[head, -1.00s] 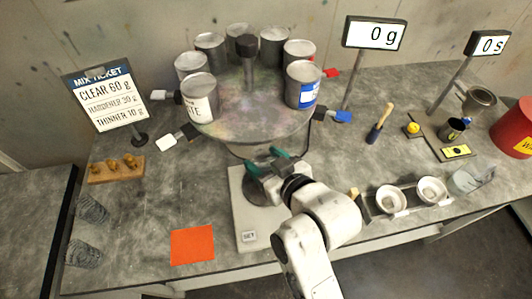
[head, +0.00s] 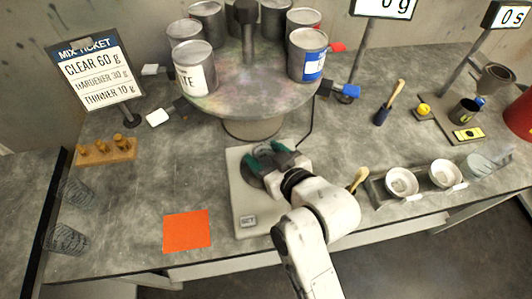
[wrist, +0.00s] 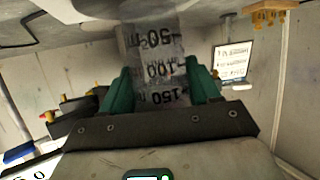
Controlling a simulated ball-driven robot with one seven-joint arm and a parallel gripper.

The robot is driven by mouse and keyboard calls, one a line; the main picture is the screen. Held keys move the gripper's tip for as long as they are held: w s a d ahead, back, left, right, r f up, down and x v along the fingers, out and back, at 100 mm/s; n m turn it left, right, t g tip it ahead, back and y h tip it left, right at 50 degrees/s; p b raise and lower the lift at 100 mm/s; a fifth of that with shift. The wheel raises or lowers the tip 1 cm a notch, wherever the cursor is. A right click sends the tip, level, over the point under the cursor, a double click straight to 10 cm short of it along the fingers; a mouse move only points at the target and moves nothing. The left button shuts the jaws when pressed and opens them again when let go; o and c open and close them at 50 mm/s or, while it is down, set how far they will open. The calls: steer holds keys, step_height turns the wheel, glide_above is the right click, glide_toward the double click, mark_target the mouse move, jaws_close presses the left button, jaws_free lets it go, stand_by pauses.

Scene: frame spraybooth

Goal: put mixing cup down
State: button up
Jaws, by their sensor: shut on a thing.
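My gripper (head: 268,156) is over the scale (head: 243,205) and its dark round pan. Its teal fingers are shut on a clear mixing cup (wrist: 158,65) with dark printed graduations, which shows between them in the wrist view. The printed numbers look upside down there. In the head view the held cup cannot be made out clearly, and I cannot tell whether it touches the pan. The display (head: 384,5) above reads 0 g.
Two clear cups (head: 72,195) stand at the left. An orange sheet (head: 187,231) lies left of the scale. Behind is a round turntable (head: 245,100) with several cans. A holder with two white bowls (head: 402,182) stands at the right.

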steer(key=shift+f+b, duration=0.4)
steer(key=shift+f, duration=0.2)
stand_by(0.3)
steer(key=o, duration=1.2)
steer(key=b+v, duration=0.1)
steer(key=v, duration=1)
steer(key=shift+b, duration=0.3)
